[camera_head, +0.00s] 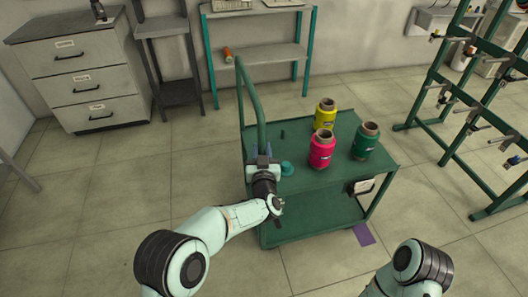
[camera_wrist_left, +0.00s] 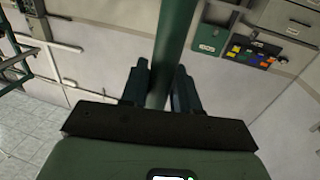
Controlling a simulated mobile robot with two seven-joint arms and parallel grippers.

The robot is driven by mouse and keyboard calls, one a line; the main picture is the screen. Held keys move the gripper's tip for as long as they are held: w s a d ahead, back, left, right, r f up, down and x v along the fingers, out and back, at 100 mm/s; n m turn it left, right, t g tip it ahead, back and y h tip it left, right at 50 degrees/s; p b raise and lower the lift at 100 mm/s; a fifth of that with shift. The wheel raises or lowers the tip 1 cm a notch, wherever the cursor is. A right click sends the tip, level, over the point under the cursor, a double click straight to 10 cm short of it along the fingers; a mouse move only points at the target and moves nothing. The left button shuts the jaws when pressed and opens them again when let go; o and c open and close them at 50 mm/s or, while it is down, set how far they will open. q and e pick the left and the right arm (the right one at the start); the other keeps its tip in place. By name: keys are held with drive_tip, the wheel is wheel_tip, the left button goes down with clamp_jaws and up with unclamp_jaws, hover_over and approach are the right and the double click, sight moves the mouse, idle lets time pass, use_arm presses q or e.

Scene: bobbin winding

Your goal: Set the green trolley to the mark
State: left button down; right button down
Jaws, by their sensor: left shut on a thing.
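The green trolley (camera_head: 318,183) stands in the middle of the head view, with a top deck, a lower shelf and a tall handle (camera_head: 251,95) along its left side. My left gripper (camera_head: 263,160) is at the near end of that handle. In the left wrist view, the fingers of my left gripper (camera_wrist_left: 161,88) are shut on the green handle bar (camera_wrist_left: 172,50). A purple mark (camera_head: 364,234) lies on the floor by the trolley's near right corner. My right arm shows at the bottom right, but its gripper is out of view.
Yellow (camera_head: 325,113), pink (camera_head: 321,150) and green (camera_head: 364,141) spools stand on the trolley, near a small teal piece (camera_head: 287,169). A green rack (camera_head: 449,151) stands at the right. Drawers (camera_head: 85,82) and a teal-legged table (camera_head: 262,54) line the wall. The left floor is clear.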

use_arm(q)
drive_tip(key=shift+w+d+r, duration=0.1)
drive_tip(key=shift+d+r, duration=0.05)
drive_tip(key=shift+d, duration=0.1)
use_arm(e)
drive_tip(key=shift+d, duration=0.35)
use_arm(q)
drive_tip(key=c, duration=1)
unclamp_jaws()
drive_tip(key=s, duration=0.9)
drive_tip(key=s+p, duration=0.1)
drive_tip(key=s, duration=0.3)
drive_tip(key=shift+s+d, duration=0.25)
use_arm(e)
drive_tip(key=shift+s+a+r+g, duration=0.35)
drive_tip(key=shift+s+r, duration=0.3)
drive_tip(key=shift+s, duration=0.15)
